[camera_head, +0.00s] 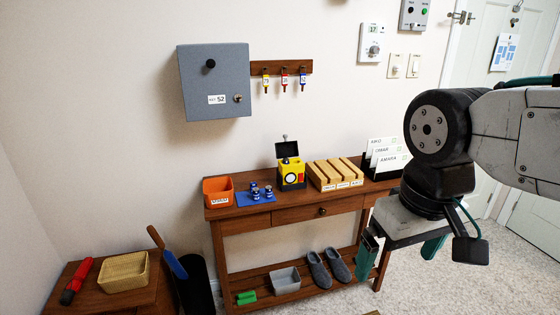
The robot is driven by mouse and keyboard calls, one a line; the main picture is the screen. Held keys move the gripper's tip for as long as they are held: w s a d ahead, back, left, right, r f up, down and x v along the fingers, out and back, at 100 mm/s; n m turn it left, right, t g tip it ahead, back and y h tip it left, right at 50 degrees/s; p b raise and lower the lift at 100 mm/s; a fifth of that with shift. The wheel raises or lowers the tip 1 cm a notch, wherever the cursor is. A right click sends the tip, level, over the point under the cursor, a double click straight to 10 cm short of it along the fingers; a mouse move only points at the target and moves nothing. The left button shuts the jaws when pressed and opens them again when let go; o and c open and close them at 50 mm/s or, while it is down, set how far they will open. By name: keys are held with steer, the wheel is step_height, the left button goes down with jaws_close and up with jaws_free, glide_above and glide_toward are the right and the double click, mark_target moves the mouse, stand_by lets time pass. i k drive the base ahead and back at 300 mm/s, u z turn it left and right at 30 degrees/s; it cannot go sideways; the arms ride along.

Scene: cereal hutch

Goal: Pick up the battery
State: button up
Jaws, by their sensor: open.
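Small dark-blue and white cylinders (255,195) stand close together on a blue mat (243,201) on the left part of the wooden console table. They look like batteries, but they are too small to be sure. Just right of them is a yellow box (291,177) with its dark lid raised; its inside is hard to see. My gripper (400,256) is at the right, in front of the table's right end, with its teal fingers spread apart and nothing visible between them. It is well away from the mat.
An orange bin (218,188) stands left of the mat. A slotted wooden block (335,174) and a card holder (386,158) are to the right. Slippers (330,268), a grey bin (285,280) and a green item (246,297) are on the lower shelf. A grey cabinet (214,82) hangs above.

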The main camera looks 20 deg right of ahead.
mark_target(268, 189)
steer(key=u, duration=0.1)
steer(key=i, duration=1.3)
steer(key=z, duration=0.65)
